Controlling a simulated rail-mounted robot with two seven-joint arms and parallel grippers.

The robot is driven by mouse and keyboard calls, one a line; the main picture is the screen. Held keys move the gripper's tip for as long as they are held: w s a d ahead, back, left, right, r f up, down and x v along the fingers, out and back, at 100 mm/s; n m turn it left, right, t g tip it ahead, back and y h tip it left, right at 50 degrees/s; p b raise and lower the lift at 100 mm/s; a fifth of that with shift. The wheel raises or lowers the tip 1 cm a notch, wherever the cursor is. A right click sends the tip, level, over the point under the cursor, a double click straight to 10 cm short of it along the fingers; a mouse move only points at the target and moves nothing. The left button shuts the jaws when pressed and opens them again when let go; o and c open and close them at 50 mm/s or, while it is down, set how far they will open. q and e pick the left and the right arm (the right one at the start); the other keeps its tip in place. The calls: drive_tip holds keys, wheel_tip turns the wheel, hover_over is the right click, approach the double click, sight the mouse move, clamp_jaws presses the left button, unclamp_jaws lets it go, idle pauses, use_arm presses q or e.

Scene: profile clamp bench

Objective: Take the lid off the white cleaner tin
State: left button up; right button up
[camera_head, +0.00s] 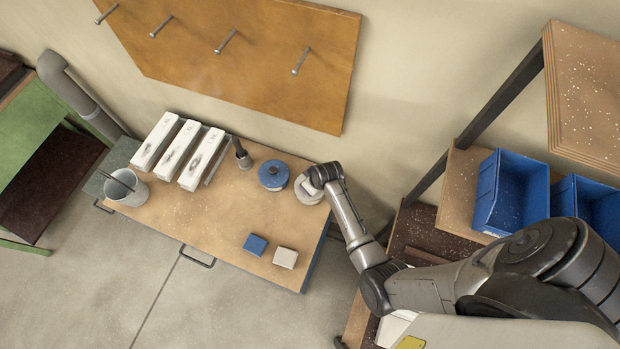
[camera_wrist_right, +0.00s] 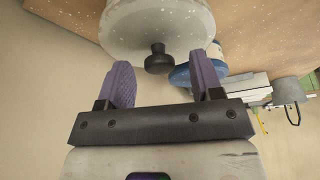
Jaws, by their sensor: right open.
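The white cleaner tin (camera_head: 307,196) stands near the right end of the bench, partly covered by my right gripper (camera_head: 320,178) just above it. In the right wrist view the tin's pale lid (camera_wrist_right: 158,25) shows at the top with a black knob (camera_wrist_right: 159,58). My right gripper (camera_wrist_right: 164,76) is open, with its two purple fingers apart. The knob appears between and just beyond the fingertips, and nothing is held. My left gripper is in neither view.
A blue tin (camera_head: 273,176) stands close to the left of the white tin. A blue block (camera_head: 255,244) and a beige block (camera_head: 285,258) lie in front. White profiles (camera_head: 178,155) and a grey cup (camera_head: 127,188) are farther left. Blue bins (camera_head: 511,190) stand on the right shelf.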

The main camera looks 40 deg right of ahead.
drive_tip(key=shift+w+f, duration=0.1)
drive_tip(key=shift+f, duration=0.25)
drive_tip(key=shift+c, duration=0.2)
drive_tip(key=c, duration=0.9)
